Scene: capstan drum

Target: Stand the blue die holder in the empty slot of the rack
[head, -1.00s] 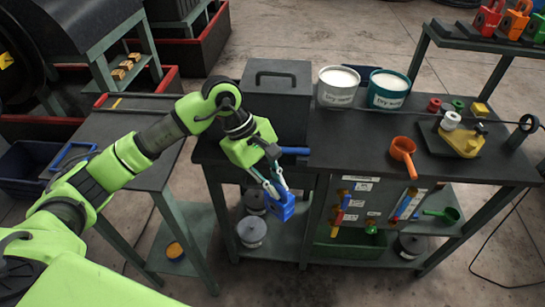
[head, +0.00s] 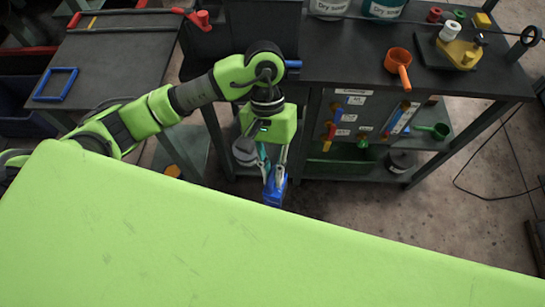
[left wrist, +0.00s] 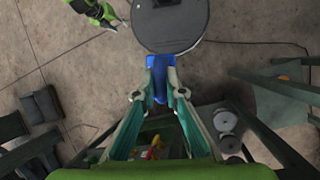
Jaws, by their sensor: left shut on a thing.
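My left gripper (head: 273,182) is shut on the blue die holder (head: 275,192) and holds it in the air in front of the workbench, below the bench-top level. In the left wrist view, the blue die holder (left wrist: 158,72) sits between the two fingertips, partly covered by them. My right gripper (left wrist: 115,20) shows small at the top left of the left wrist view, away from the holder; its jaws are too small to read.
A side table (head: 115,60) with a blue frame (head: 56,84) stands left.

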